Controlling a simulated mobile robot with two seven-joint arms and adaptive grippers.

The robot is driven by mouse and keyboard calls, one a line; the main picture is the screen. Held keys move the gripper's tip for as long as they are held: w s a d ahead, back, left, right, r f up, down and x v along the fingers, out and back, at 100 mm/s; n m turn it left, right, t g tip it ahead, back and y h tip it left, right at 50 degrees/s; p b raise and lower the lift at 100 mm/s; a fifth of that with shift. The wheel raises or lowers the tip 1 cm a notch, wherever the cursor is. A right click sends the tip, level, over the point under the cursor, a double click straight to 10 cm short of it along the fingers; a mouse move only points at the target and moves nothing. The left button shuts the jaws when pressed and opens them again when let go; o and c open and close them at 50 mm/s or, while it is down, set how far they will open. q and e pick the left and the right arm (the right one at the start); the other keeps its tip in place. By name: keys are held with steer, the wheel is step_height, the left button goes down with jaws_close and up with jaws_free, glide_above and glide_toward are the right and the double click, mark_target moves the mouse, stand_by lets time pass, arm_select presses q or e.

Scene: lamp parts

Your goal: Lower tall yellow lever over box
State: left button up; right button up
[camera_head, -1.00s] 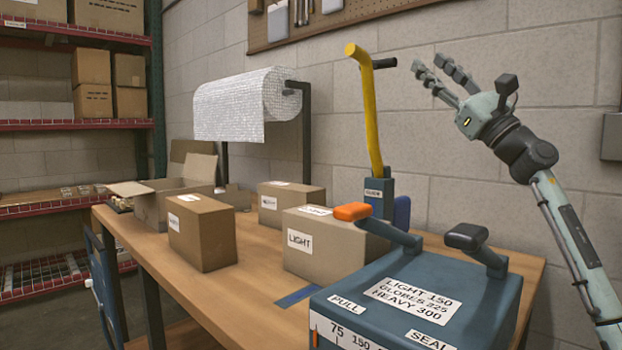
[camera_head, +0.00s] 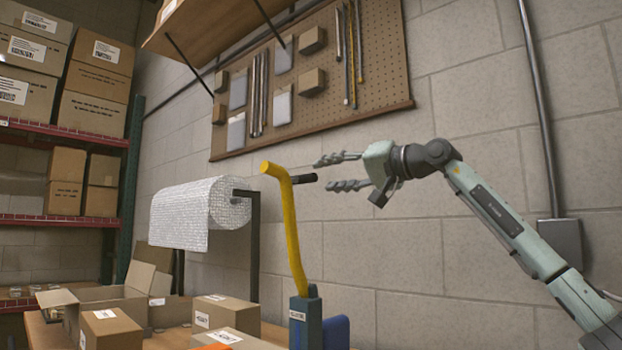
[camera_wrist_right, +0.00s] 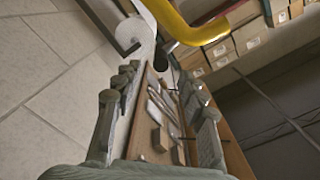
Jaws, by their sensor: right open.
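The tall yellow lever (camera_head: 291,235) stands upright from its blue base (camera_head: 306,318), bent toward the left at its top. A short black handle (camera_head: 304,179) sticks out to the right near its top. My right gripper (camera_head: 326,173) is open and empty, level with the handle, its fingertips just right of the handle's end. In the right wrist view the handle end (camera_wrist_right: 160,60) lies ahead of the open fingers (camera_wrist_right: 165,88), with the yellow lever (camera_wrist_right: 185,28) beyond it. A cardboard box (camera_head: 238,340) beside the lever base is cut off at the bottom. My left gripper is not in view.
A bubble-wrap roll (camera_head: 195,213) on a black stand is left of the lever. Several boxes, one an open carton (camera_head: 108,301), stand on the table. A pegboard (camera_head: 385,60) hangs on the wall above. The space around the gripper is free.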

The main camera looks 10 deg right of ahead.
mark_target(306, 178)
steer(key=p+x, duration=0.1)
steer(key=x, duration=0.5)
steer(key=shift+w+a+r, duration=0.1)
steer(key=shift+a, duration=0.2)
steer(key=shift+w+a+p, duration=0.25)
steer(key=shift+w+p, duration=0.05)
steer(key=shift+w, duration=0.15)
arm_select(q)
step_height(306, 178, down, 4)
arm_select(e)
steer(key=shift+c, duration=0.3)
jaws_close()
